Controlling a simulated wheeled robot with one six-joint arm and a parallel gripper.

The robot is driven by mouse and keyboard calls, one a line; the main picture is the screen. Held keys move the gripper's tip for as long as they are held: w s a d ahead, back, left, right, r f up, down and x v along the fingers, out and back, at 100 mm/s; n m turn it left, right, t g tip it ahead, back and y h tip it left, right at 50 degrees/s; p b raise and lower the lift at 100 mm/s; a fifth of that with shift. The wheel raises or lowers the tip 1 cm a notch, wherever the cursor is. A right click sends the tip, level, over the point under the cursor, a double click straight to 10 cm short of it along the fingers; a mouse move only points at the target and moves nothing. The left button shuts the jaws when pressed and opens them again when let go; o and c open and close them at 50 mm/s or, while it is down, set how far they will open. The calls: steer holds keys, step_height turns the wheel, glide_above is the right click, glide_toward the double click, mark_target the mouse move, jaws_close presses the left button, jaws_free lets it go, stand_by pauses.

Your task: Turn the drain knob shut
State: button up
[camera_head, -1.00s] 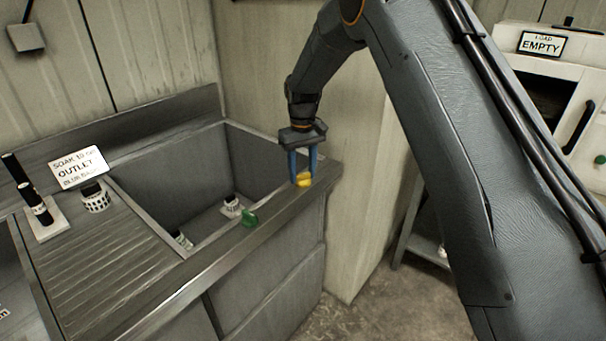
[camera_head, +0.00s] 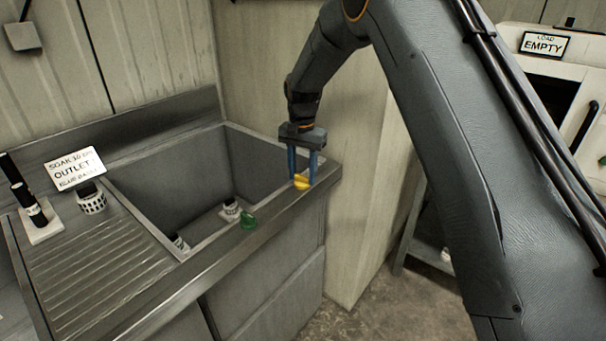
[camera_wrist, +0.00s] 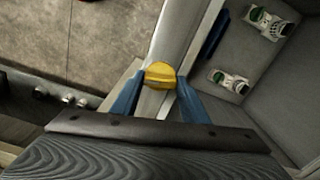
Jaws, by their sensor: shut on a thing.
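A yellow knob (camera_head: 301,182) sits on the front rim of the sink, near its right corner. My gripper (camera_head: 302,177) points down at the yellow knob from above. In the wrist view the yellow knob (camera_wrist: 160,74) lies between the two blue fingertips (camera_wrist: 158,82), which are shut on it. No marking that tells which knob is the drain knob can be read.
The grey sink basin (camera_head: 160,190) holds small black-and-white cylinders (camera_head: 230,208). A sign reading OUTLET (camera_head: 75,168) and a similar cylinder (camera_head: 91,198) stand on the drainboard at left. A pale wall panel (camera_head: 350,220) stands close right of the sink.

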mark_target(303, 176)
steer(key=shift+s+m, duration=0.1)
steer(key=shift+m, duration=1.1)
steer(key=o, duration=1.1)
steer(key=shift+c, duration=0.2)
step_height(303, 176, up, 8)
steer(key=shift+f+b, duration=0.1)
steer(key=shift+b, duration=1.05)
